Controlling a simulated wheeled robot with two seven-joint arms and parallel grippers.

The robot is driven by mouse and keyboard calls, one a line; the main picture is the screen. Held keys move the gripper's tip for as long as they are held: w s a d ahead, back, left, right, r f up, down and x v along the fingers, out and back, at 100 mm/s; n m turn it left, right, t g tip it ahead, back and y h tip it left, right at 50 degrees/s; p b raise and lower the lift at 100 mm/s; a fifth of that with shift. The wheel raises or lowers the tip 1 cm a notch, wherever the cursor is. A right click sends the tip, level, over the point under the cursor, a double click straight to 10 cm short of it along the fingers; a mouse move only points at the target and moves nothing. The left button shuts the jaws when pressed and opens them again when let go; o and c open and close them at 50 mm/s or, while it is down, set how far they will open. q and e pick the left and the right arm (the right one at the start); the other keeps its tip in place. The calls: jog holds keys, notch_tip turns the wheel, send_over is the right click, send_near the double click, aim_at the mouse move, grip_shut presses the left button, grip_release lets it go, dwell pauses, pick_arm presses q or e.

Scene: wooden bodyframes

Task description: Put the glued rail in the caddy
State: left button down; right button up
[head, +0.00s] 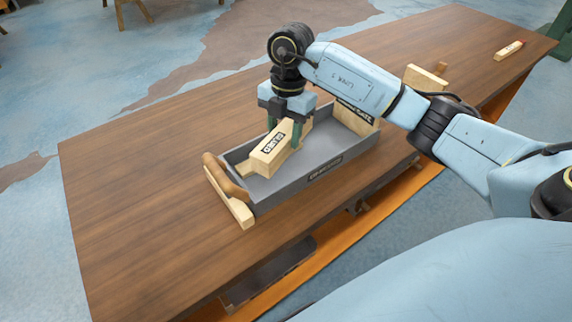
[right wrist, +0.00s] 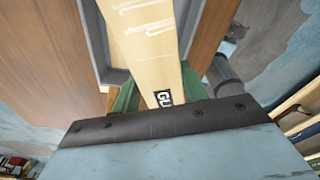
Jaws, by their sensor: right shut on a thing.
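The glued rail (head: 270,149) is a pale wooden piece with a dark "GLUED" label. The caddy (head: 325,177) is a grey open tray with pale wooden ends on the table, and the rail is over its inside, towards the left half. I cannot tell whether the rail touches the caddy floor. My right gripper (head: 285,134) is above the caddy, pointing down, shut on the rail. In the right wrist view the rail (right wrist: 148,40) runs between the green fingers, with part of the label showing. My left gripper is not in view.
The caddy stands near the front edge of the brown table (head: 130,190). A pale wooden block (head: 425,78) is behind my right forearm. A small pale piece with a red end (head: 509,50) lies at the far right. The table's left part is clear.

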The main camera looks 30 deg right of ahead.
jog(key=m, duration=0.2)
jog(key=d+m, duration=0.1)
jog(key=shift+f+m, duration=0.3)
jog(key=shift+m, duration=0.1)
jog(key=shift+f+t, duration=0.2)
jog(key=shift+t, duration=0.1)
jog(key=shift+m, duration=0.3)
notch_tip(320, 180, down, 5)
jog(key=shift+r+b, duration=0.1)
jog(key=shift+b, duration=0.3)
send_over(287, 177)
jog(key=f, duration=0.4)
jog(key=shift+w+d+f+b, duration=0.1)
jog(key=shift+d+f+b, duration=0.1)
jog(key=shift+f+b, duration=0.15)
jog(key=shift+f, duration=0.25)
jog(key=o, duration=0.9)
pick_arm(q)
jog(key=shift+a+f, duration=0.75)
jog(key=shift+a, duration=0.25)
